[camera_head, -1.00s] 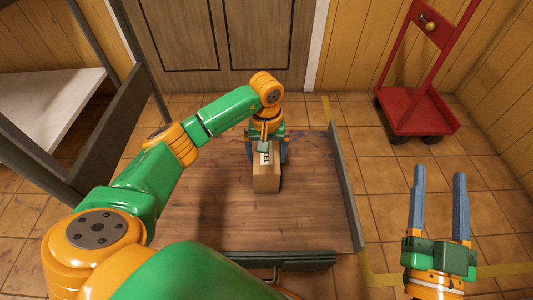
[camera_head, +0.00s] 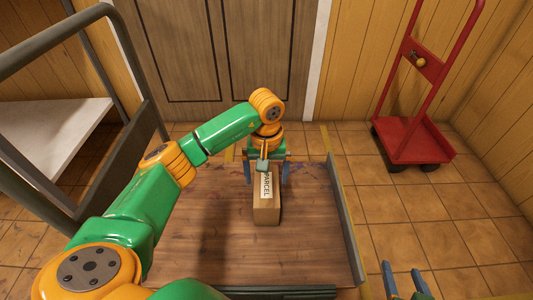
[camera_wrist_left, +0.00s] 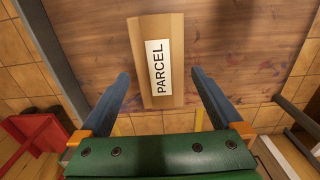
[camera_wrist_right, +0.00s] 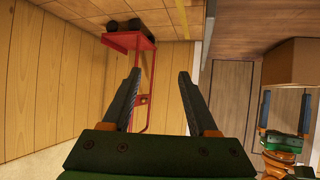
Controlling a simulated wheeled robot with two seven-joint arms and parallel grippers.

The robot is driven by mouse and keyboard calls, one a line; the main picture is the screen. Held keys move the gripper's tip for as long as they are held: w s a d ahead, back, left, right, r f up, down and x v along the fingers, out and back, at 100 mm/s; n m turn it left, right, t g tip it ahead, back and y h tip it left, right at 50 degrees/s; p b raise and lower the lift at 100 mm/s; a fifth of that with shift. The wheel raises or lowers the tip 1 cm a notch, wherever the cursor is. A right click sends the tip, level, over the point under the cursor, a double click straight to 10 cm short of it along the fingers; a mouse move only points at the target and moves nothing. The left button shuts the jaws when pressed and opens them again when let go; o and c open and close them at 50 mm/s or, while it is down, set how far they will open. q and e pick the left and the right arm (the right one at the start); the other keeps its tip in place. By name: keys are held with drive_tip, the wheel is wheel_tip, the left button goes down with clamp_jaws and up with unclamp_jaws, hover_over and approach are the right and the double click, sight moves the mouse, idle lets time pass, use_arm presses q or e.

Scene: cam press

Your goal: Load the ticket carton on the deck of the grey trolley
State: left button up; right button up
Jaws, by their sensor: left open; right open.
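The carton (camera_head: 266,212) is a brown box with a white label reading PARCEL, lying on the wooden deck (camera_head: 315,235) of the grey trolley. It also shows in the left wrist view (camera_wrist_left: 141,45). No ticket marking is readable. My left gripper (camera_head: 267,172) is open at the carton's far end, its fingers apart on either side in the head view. In the left wrist view the open fingers (camera_wrist_left: 160,73) show gaps to the carton. My right gripper (camera_head: 402,268) is open and empty, off the deck's right side; it also shows in the right wrist view (camera_wrist_right: 160,72).
A grey tube frame (camera_head: 95,85) stands at the left, with a white shelf (camera_head: 55,135) behind it. A low grey rail (camera_head: 345,220) edges the deck's right side. A red trolley (camera_head: 410,140) stands back right. Tiled floor (camera_head: 400,205) is clear between.

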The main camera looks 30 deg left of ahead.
use_arm(q)
wheel_tip(320, 180, up, 7)
drive_tip(key=p, duration=0.2)
drive_tip(key=shift+f, duration=0.15)
use_arm(e)
drive_tip(key=s+d+f+g+h, duration=0.1)
drive_tip(key=s+d+f+g, duration=0.2)
drive_tip(key=s+f+g, duration=0.5)
drive_tip(key=s+f, duration=0.1)
drive_tip(key=s, duration=0.3)
drive_tip(key=shift+d+h, duration=0.2)
drive_tip(key=shift+h, duration=0.2)
